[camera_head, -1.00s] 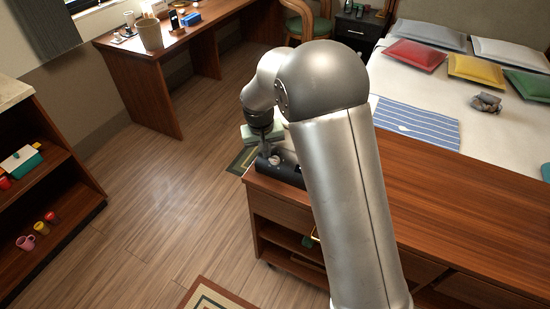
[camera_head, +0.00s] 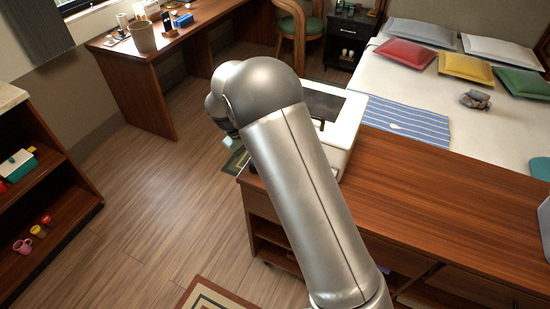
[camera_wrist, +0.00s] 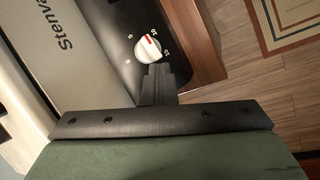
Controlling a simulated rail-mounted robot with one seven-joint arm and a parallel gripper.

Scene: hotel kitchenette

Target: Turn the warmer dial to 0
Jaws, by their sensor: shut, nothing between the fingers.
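The warmer dial (camera_wrist: 149,49) is a round white knob with a red mark, on the warmer's black front panel in the wrist view. Small white numbers surround it; some are too small or hidden to read surely. The red mark lies on the knob's upper part in the picture. My gripper (camera_wrist: 157,70) is shut and empty, its dark fingertips at the knob's lower edge; whether they touch it I cannot tell. In the head view, the white warmer (camera_head: 352,115) with a dark top stands on the wooden cabinet, partly behind my arm. The dial and fingertips are hidden there.
Open floor (camera_head: 150,200) lies left of the cabinet.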

